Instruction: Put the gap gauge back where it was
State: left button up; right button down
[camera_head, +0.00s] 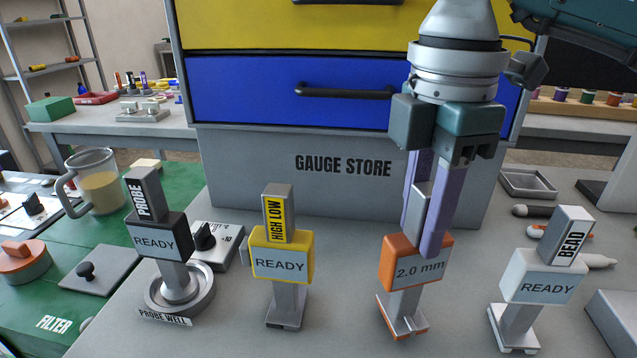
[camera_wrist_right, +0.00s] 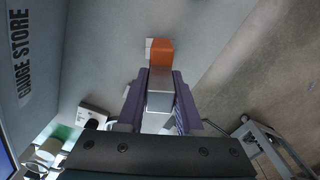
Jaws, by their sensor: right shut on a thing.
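The gap gauge (camera_head: 415,262) has an orange block with a 2.0 mm display, a grey upper stem and a grey foot with orange edges. My right gripper (camera_head: 427,205) comes down from above, its purple fingers shut on the grey stem above the display. In the right wrist view the grey stem (camera_wrist_right: 160,88) lies between the fingers (camera_wrist_right: 160,105), with the orange part beyond. The gauge is nearly upright over the grey bench top. I cannot tell whether its foot touches the bench. My left gripper is not in view.
Left of the gap gauge stand the yellow HIGH LOW gauge (camera_head: 282,255) and the black PROBE gauge (camera_head: 160,235) in its round well (camera_head: 180,297). The white BEAD gauge (camera_head: 543,277) stands to the right. The GAUGE STORE cabinet (camera_head: 250,165) rises behind.

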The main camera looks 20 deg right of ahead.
jog(key=shift+f, duration=0.65)
jog(key=c, duration=0.6)
grip_release()
jog(key=shift+f, duration=0.1)
jog(key=shift+o, duration=0.2)
notch_tip(320, 180, up, 12)
jog(key=shift+r+p, duration=0.25)
jog(key=shift+p, duration=0.15)
